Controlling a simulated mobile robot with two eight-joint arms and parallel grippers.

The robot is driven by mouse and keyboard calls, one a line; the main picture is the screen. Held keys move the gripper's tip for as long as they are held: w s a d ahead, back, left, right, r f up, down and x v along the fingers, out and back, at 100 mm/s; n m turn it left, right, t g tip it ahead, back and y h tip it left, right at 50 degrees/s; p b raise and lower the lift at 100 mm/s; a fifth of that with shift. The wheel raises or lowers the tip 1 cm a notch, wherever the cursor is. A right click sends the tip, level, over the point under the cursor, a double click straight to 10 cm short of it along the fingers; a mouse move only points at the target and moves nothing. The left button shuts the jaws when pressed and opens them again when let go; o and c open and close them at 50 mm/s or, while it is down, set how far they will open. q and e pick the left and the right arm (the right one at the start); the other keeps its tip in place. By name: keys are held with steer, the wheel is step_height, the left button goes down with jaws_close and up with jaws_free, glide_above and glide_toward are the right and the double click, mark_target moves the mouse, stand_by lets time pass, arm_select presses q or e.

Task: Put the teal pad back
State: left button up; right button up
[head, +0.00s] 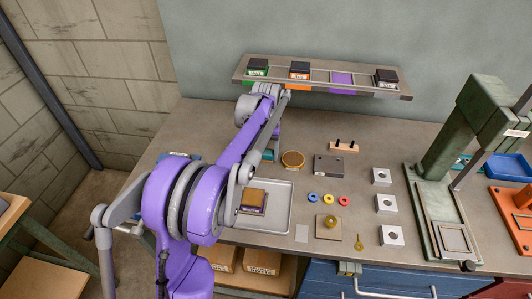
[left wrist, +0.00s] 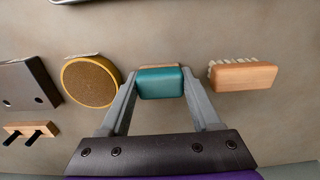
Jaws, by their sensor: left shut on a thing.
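The teal pad (left wrist: 162,83) is a small rounded block with a tan strip along its far edge. My left gripper (left wrist: 161,92) is shut on it, with one finger on each side. In the head view a bit of the teal pad (head: 267,156) shows low over the bench beside the round tin, partly hidden by my arm. I cannot tell whether it touches the bench. The wall shelf (head: 405,96) holds dark blocks on green, orange and other places. A purple patch (head: 342,79) on it is bare. My right gripper is not in view.
A wooden brush (left wrist: 243,76) and a round yellow tin (left wrist: 91,82) flank the held pad. A dark box (head: 328,165) and a pegged wooden piece (head: 344,147) lie right. A metal tray (head: 281,208) holds a block. The green press (head: 450,150) stands at right.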

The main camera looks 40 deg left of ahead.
mark_target(266, 152)
arm_select(q)
steer(key=o, duration=1.3)
steer(key=shift+f, duration=0.1)
step_height(266, 152, up, 12)
steer(key=p, duration=0.1)
steer(key=shift+r, duration=0.2)
